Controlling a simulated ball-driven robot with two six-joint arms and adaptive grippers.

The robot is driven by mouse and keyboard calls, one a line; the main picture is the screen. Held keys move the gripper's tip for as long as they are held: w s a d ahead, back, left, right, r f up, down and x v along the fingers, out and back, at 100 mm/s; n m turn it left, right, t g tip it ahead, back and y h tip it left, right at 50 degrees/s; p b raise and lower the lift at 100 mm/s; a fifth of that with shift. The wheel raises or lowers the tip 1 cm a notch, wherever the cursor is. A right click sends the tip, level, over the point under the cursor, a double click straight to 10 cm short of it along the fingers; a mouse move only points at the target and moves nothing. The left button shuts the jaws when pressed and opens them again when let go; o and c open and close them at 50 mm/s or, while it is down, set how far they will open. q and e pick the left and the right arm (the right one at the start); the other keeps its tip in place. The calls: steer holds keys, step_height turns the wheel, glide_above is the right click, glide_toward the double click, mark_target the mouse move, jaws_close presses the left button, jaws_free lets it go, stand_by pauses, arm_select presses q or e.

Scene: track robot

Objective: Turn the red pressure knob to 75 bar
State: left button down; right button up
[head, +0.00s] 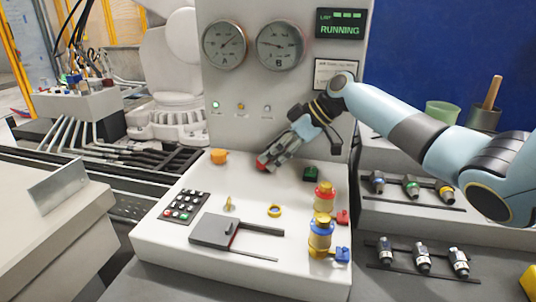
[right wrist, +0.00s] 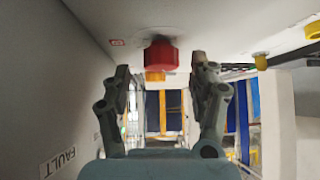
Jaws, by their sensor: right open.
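The red knob (head: 261,167) sits on the white console's sloped top, mostly hidden behind my right gripper in the head view. In the right wrist view the red knob (right wrist: 160,55) shows whole, between and slightly beyond the two fingertips. My right gripper (right wrist: 160,70) is open, with a visible gap on each side of the knob. In the head view my right gripper (head: 269,158) comes down to the knob from the upper right. Gauge A (head: 224,45) and gauge B (head: 281,44) are on the upright panel; their scales are too small to read. My left gripper is out of view.
An orange knob (head: 219,157) stands left of the red one. A green button (head: 311,174), a keypad (head: 184,207), a lever plate (head: 215,231) and two fittings, red-topped (head: 324,198) and blue-topped (head: 320,236), share the console (head: 160,245). A display (head: 340,23) reads RUNNING.

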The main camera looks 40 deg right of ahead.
steer(key=shift+x, duration=1)
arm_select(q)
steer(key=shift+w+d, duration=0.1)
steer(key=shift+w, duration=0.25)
arm_select(e)
steer(key=shift+s, duration=0.1)
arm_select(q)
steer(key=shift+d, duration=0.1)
arm_select(e)
steer(key=shift+c, duration=0.4)
